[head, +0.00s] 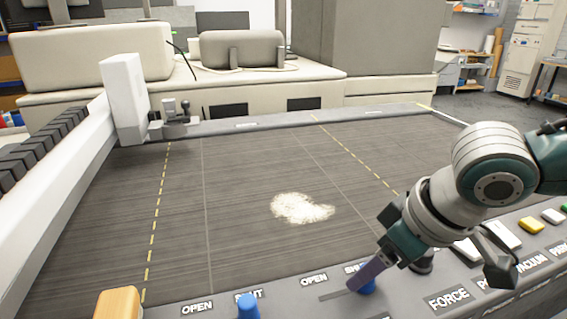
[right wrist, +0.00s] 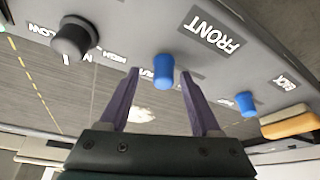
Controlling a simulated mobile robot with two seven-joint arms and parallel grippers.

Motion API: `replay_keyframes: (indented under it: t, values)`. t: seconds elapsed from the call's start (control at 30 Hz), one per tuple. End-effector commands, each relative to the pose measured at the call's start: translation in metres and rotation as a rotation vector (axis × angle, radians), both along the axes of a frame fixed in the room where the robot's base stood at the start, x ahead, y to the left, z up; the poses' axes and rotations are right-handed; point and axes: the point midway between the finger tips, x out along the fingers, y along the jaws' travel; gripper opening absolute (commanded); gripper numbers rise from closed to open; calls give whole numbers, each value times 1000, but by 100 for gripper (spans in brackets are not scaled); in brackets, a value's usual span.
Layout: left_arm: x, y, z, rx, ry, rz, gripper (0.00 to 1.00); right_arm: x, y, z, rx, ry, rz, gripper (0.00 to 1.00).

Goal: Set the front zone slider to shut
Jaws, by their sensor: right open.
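The front zone slider has a blue knob (right wrist: 163,72) beside the FRONT label in the right wrist view. In the head view the knob (head: 368,287) is partly hidden by my gripper, close to the SHUT label, with bare slot on its left toward OPEN. My right gripper (head: 362,278) reaches down to it from the right. In the right wrist view my gripper's purple fingers (right wrist: 160,74) are apart, one on each side of the knob. I cannot tell whether they touch it. My left gripper is out of view.
Another blue slider knob (head: 248,306), by the BACK label in the wrist view, stands to the left. A black knob (right wrist: 72,41) and several buttons (head: 530,225) share the panel. An orange block (head: 117,304) is at the front left. A pale patch (head: 302,208) lies on the dark bed.

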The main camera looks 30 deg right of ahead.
Motion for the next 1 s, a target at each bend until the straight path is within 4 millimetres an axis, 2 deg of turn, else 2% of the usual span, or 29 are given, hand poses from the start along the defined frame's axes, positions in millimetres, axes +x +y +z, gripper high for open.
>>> replay_keyframes:
  t: [0.2, 0.43, 0.6, 1.0]
  values:
    - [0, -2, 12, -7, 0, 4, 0, -17, -3, 42, -3, 0, 5, 64]
    - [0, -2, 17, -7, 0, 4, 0, -31, -6, 75, -4, 1, 2, 64]
    - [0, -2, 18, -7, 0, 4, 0, -35, -6, 83, -2, 2, 1, 64]
    - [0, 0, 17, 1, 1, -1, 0, -35, -5, 83, -1, 2, 0, 64]
